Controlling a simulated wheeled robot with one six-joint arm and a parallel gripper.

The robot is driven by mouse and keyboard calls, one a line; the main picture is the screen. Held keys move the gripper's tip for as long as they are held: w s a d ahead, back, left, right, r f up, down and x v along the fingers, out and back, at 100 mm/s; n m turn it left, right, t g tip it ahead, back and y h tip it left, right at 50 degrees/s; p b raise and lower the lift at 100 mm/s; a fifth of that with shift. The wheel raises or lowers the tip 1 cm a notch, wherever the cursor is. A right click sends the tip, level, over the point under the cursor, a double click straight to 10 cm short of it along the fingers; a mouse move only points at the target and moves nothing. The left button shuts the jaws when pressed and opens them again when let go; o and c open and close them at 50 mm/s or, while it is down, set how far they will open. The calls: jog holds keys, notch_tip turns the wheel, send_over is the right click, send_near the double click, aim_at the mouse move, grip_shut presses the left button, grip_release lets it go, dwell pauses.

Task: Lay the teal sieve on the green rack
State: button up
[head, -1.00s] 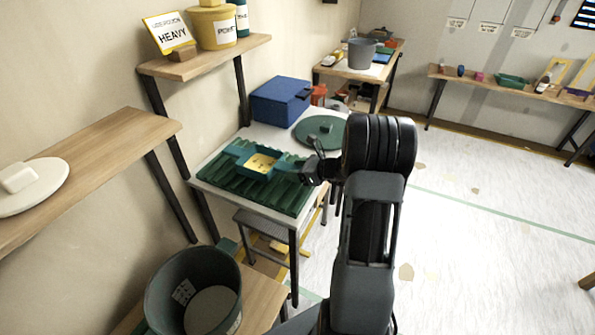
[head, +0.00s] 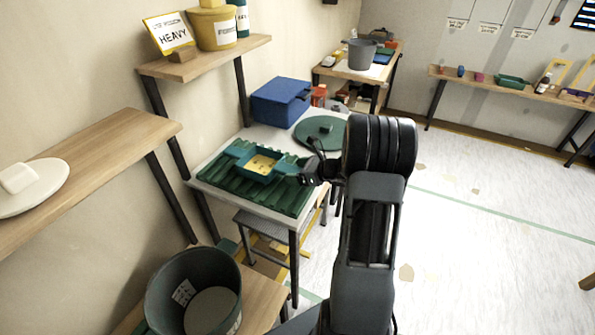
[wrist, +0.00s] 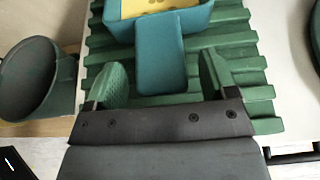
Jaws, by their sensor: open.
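The teal sieve (head: 260,164) is a shallow teal box with a yellow floor and flat handle tabs. It lies on the ribbed green rack (head: 222,179), on the white-topped table. In the wrist view the sieve (wrist: 160,52) shows at the top, its flat handle pointing toward me. Green slats of the rack (wrist: 245,63) lie beneath and around it. My gripper (wrist: 160,85) is open, one green finger on each side of the handle, with gaps beside it. In the head view my gripper (head: 302,170) is at the rack's right side, partly hidden by my arm.
A blue box (head: 281,102) and a round dark green lid-like disc (head: 321,131) stand behind the rack. A large grey-green bucket (head: 194,290) stands on a low bench in front. Shelves line the left wall. Floor at the right is clear.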

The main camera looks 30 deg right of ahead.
jog(key=v, duration=1.1)
jog(key=s+a+r+n+g, duration=0.1)
jog(key=s+a+n+g, duration=0.15)
jog(key=a+n, duration=0.2)
jog(key=s+a+r+n+g+h, duration=0.1)
jog(key=a+n+g, duration=0.25)
jog(key=a, duration=0.25)
jog(key=s+a+r+n+g, duration=0.1)
jog(key=s+a+n+g, duration=0.1)
jog(key=a+n, duration=0.3)
jog(key=s+a+r+n+h, duration=0.1)
jog(key=s+a+n+h, duration=0.4)
jog(key=n, duration=1)
jog(key=s+h, duration=0.2)
jog(key=s, duration=0.1)
jog(key=shift+s+r+n+p, duration=0.25)
jog(key=shift+r+n+p, duration=0.1)
jog(key=shift+r+n, duration=0.05)
jog(key=shift+a, duration=0.15)
notch_tip(320, 180, up, 11)
jog(key=p, duration=0.9)
jog(key=shift+f+t, duration=0.15)
jog(key=shift+t, duration=0.15)
